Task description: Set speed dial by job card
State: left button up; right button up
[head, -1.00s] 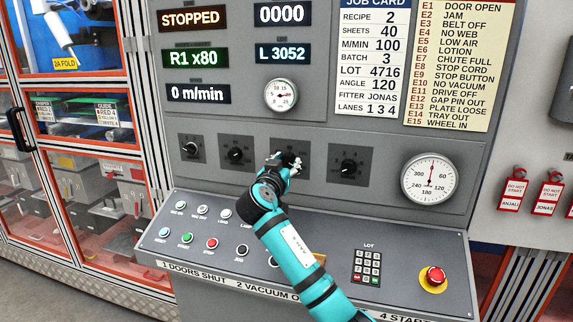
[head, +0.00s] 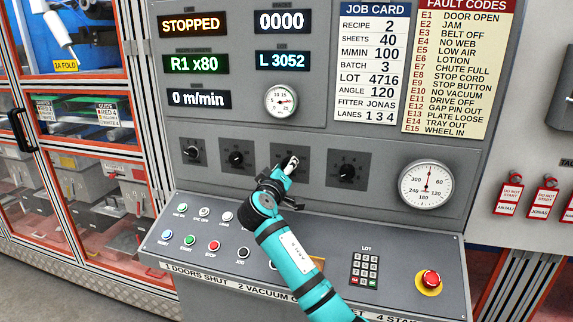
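The job card (head: 371,62) at the upper middle reads M/MIN 100, recipe 2, sheets 40, batch 3 and angle 120. A row of black dials runs across the grey panel: a far-left dial (head: 193,152), a second dial (head: 237,158), a third dial mostly hidden behind my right gripper, and a right dial (head: 347,171). The dial lettering is too small to read. My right gripper (head: 288,170) is in front of the third dial's plate (head: 306,160). I cannot tell whether it touches the knob or how its fingers stand. My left gripper is out of view.
Displays show STOPPED (head: 192,24) and 0 m/min (head: 199,98). A round gauge (head: 426,186) is at the right. Below, the sloped desk carries push buttons (head: 213,246), a keypad (head: 365,268) and a red emergency stop (head: 430,279). Orange-framed glass doors (head: 95,130) stand at the left.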

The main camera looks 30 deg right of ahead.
jog(key=shift+n+p, duration=0.55)
jog(key=shift+n, duration=0.55)
jog(key=shift+f, duration=0.1)
jog(key=o, duration=1.1)
jog(key=shift+o, duration=0.2)
jog(key=v, duration=1.2)
